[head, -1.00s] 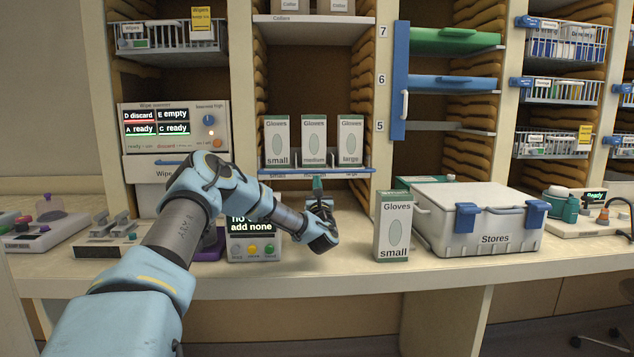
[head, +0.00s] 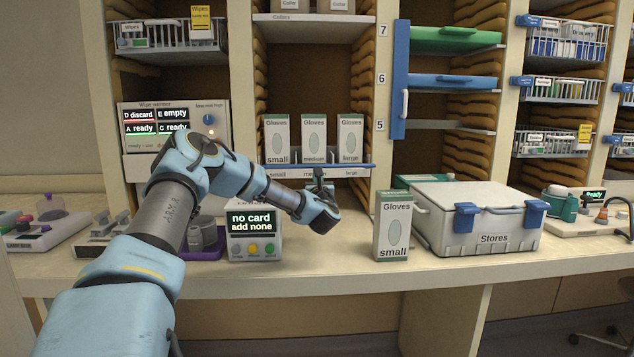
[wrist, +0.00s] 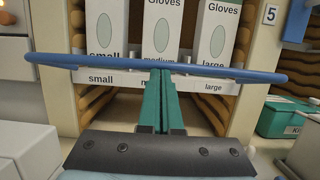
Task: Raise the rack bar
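The blue rack bar (head: 345,166) runs across the front of the glove shelf, just above the size labels and in front of the lower part of the glove boxes. My gripper (head: 318,172) is at its middle. In the wrist view the bar (wrist: 100,64) spans nearly the full width. The green fingers of my gripper (wrist: 161,76) are close together and appear shut on it. The exact contact at the fingertips is small and partly hidden. The bar looks about level in the head view.
Glove boxes marked small (head: 277,140), medium (head: 314,138) and large (head: 350,138) stand behind the bar. A loose small glove box (head: 394,232) and the Stores box (head: 480,240) stand on the counter to the right. A card device (head: 252,238) stands below my forearm.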

